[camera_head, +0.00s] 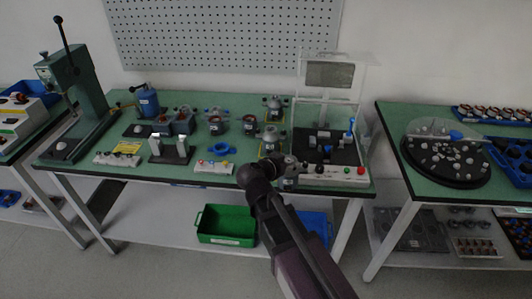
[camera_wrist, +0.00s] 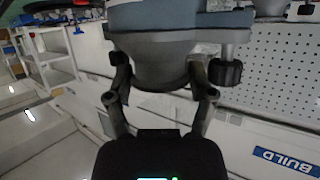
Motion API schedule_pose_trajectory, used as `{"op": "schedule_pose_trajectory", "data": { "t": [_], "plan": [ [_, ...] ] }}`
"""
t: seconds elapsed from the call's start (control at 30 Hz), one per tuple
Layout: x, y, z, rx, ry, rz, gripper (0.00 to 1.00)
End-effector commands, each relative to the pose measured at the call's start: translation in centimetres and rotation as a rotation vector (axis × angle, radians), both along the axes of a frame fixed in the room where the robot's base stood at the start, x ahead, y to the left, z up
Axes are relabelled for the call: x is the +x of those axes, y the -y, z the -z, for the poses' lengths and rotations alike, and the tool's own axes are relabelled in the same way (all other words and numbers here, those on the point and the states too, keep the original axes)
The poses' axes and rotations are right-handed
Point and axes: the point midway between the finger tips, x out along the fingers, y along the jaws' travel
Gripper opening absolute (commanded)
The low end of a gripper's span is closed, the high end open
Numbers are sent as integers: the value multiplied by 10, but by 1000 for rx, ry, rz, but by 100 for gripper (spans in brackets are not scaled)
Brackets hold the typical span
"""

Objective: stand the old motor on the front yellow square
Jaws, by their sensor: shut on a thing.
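My gripper (camera_wrist: 163,92) is shut on a grey, rounded motor (camera_wrist: 160,58) with a blue-grey band, which fills the top middle of the wrist view. In the head view my gripper (camera_head: 283,168) is over the front edge of the middle bench, left of the clear-walled test station. The held motor is small and partly hidden there. One grey motor (camera_head: 273,103) stands at the back yellow square. Another grey motor (camera_head: 269,136) stands at the front yellow square (camera_head: 261,153), whose outline shows only in part. I cannot tell which motor is the old one.
The test station (camera_head: 335,172) has clear walls and a row of buttons. A blue ring (camera_head: 222,149), a grey fork-like stand (camera_head: 170,150) and a press (camera_head: 75,90) are farther left. A green bin (camera_head: 227,225) and a blue bin (camera_head: 314,226) are below. A round black tray (camera_head: 445,160) is right.

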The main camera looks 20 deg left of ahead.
Motion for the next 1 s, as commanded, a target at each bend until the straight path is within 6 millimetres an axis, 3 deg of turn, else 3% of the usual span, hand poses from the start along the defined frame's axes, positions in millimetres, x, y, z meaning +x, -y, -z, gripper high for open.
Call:
{"op": "schedule_pose_trajectory", "data": {
  "t": [0.6,1.0],
  "plan": [
    [69,-80,10,-2,1,1,10],
    [77,-89,10,-1,2,2,10]
  ]
}}
